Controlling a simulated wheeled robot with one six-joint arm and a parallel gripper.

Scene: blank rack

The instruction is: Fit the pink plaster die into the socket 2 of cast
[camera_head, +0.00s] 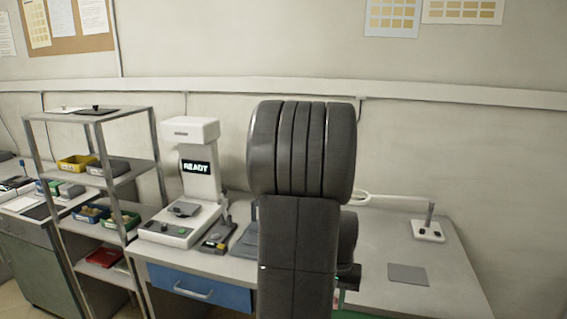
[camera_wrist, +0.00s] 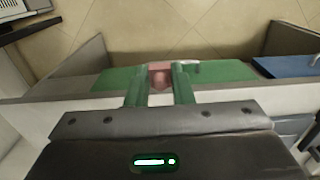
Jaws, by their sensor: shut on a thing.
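In the wrist view the pink plaster die (camera_wrist: 160,72) is between the two green fingers of my gripper (camera_wrist: 160,84), which is shut on it. Its lower part narrows between the fingers. In the head view my own dark arm hides the middle of the bench and nearly all of the gripper. I cannot make out the cast or its socket 2 in either view.
In the head view, a white machine reading READY (camera_head: 190,185) stands left of my arm, beside a metal rack (camera_head: 100,150).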

